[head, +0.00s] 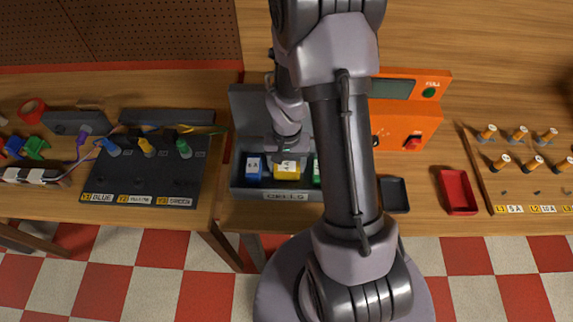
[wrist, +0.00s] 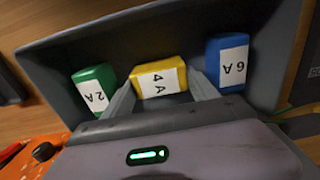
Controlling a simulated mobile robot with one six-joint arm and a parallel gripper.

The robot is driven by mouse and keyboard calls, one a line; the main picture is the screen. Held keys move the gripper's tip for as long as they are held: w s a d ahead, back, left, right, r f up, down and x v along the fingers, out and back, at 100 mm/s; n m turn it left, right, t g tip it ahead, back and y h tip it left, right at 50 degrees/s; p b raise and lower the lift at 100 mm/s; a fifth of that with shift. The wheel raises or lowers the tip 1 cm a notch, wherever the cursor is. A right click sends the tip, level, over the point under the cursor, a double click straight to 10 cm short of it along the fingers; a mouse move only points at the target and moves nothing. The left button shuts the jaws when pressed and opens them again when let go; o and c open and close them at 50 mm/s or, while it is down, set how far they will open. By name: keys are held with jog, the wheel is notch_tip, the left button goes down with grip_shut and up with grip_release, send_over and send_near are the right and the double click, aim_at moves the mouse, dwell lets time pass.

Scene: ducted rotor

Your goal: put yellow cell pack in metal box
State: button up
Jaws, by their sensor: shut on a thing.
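The yellow cell pack (head: 287,169), with a white label, is inside the grey metal box marked CELLS (head: 238,184). In the wrist view the yellow pack (wrist: 158,78) reads 4A and sits between my two fingertips. My gripper (wrist: 162,88) is shut on it; in the head view my gripper (head: 287,158) reaches down into the box from above. I cannot tell whether the pack rests on the box floor. A blue pack (head: 254,168) marked 6A and a green pack (head: 316,172), partly hidden by my arm, stand on either side.
An orange device (head: 410,122) stands behind the box at the right. A black tray (head: 395,194) and a red tray (head: 457,191) lie right of the box. A dark board (head: 140,182) with coloured connectors is at the left. The box's raised wall (head: 247,105) stands behind the packs.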

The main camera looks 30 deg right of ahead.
jog(key=o, duration=1.2)
jog(key=shift+f, duration=0.15)
jog(key=shift+c, duration=0.2)
jog(key=o, duration=0.4)
jog(key=shift+o, duration=0.2)
jog(key=shift+r, duration=0.2)
